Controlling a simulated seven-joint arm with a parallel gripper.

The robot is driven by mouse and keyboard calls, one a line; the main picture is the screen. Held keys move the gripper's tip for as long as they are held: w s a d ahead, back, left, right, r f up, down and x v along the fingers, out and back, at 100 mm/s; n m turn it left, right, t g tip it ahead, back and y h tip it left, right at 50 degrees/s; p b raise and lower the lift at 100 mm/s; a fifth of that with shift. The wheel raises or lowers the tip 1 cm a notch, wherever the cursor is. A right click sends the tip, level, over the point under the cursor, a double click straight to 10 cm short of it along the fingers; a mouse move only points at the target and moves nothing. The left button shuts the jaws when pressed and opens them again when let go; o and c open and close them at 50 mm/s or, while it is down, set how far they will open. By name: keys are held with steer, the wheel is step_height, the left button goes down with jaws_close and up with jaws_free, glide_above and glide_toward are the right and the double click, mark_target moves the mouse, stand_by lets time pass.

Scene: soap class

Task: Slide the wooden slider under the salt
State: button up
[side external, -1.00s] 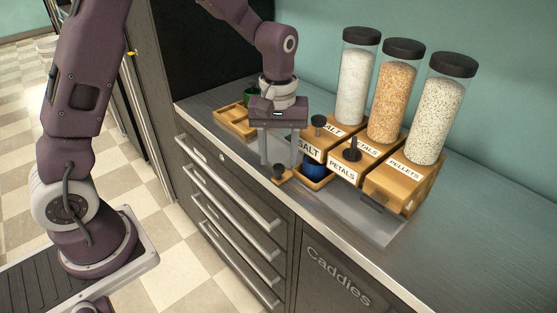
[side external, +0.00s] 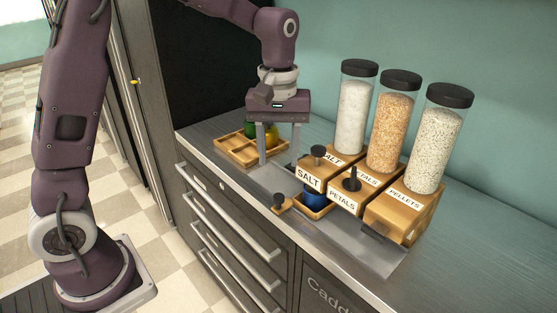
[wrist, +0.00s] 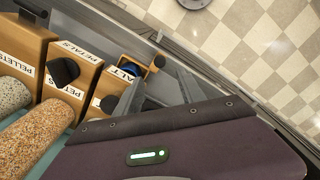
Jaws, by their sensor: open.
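The salt dispenser is a wooden box labelled SALT (side external: 309,179) under a clear canister of white salt (side external: 352,112). A wooden slider (side external: 284,207) with a black knob lies low in front of the boxes. Beside it a wooden tray (side external: 327,208) holds a blue object (side external: 314,197); whether they are one piece I cannot tell. The blue object (wrist: 131,68) also shows in the wrist view. My gripper (side external: 279,160) is open and empty, above the counter, up and behind the slider's knob and left of the salt box. It touches neither visibly.
Petals (side external: 392,130) and pellets (side external: 436,145) dispensers stand right of the salt. Black knobs stick up from the salt and petals boxes. A divided wooden tray (side external: 240,150) with green and yellow items sits behind my gripper at left. Drawers (side external: 232,215) front the counter.

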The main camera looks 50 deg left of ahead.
steer(key=shift+r, duration=0.55)
steer(key=shift+s+a+r, duration=0.1)
steer(key=shift+s+r, duration=0.4)
steer(key=shift+r, duration=0.3)
steer(key=shift+s+a+r, duration=0.1)
steer(key=shift+s+r, duration=0.4)
steer(key=shift+r, duration=0.35)
steer(key=shift+s+r, duration=0.5)
steer(key=shift+r, duration=0.3)
steer(key=s+d+m+t, duration=0.1)
steer(key=s+m+t, duration=0.4)
steer(key=s, duration=1.4)
steer(key=m, duration=0.4)
steer(key=shift+s+r+t, duration=0.3)
steer(key=shift+s, duration=0.1)
